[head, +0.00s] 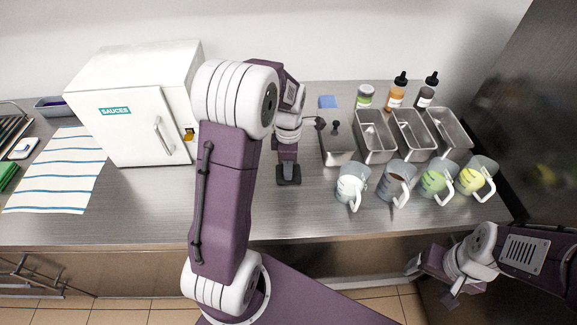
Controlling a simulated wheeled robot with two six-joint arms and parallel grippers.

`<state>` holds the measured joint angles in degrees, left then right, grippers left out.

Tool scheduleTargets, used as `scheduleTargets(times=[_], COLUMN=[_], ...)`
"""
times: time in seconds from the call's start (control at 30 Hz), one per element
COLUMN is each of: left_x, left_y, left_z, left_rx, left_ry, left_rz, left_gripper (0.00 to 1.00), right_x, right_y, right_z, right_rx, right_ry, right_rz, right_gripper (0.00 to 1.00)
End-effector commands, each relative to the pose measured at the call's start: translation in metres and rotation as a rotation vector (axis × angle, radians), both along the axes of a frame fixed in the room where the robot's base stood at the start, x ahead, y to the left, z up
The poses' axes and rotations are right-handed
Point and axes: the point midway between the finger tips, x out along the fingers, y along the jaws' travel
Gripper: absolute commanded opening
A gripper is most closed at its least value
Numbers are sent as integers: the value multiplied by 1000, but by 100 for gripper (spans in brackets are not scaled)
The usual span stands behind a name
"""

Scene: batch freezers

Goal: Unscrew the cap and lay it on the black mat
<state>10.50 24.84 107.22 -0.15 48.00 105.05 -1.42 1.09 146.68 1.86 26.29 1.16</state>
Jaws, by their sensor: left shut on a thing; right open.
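My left arm rises through the middle of the view and bends down over the counter. My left gripper (288,176) is low over the counter, right of the white freezer. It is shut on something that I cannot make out. Its tip is dark, and I cannot tell whether part of that darkness is the black mat. An orange bottle (396,95) and a dark bottle (426,97) with black tops stand at the back, apart from my grippers. A small jar (364,97) with a green label stands left of them. My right gripper (430,282) is open and empty at the lower right, in front of the counter.
A white freezer (143,120) marked SAUCES stands at left, beside a striped towel (60,180). The front strip of counter is clear.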

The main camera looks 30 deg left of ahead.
Motion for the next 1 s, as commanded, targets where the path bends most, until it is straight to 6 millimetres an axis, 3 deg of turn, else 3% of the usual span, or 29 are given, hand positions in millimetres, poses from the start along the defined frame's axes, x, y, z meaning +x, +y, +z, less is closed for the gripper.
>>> scheduleTargets(times=[0.3, 0.33, 0.4, 0.77, 1.0], left_x=[0, 0, 0, 1, 2], left_y=[0, 0, 0, 0, 0], left_z=[-4, -3, -3, 5, 62], left_rx=[0, 0, 0, 0, 1], left_ry=[1, 0, 0, -3, -7], left_rz=[0, 0, 0, 0, 0], left_gripper=[0, 41, 55, 55, 55], right_x=[0, 0, 0, 0, 0], right_y=[0, 0, 0, 0, 0], right_z=[-2, -1, -1, 2, 10], right_rx=[0, 0, 0, 0, 0], right_ry=[0, 0, 0, 0, 0], right_rz=[0, 0, 0, 0, 0], right_gripper=[74, 74, 74, 74, 74])
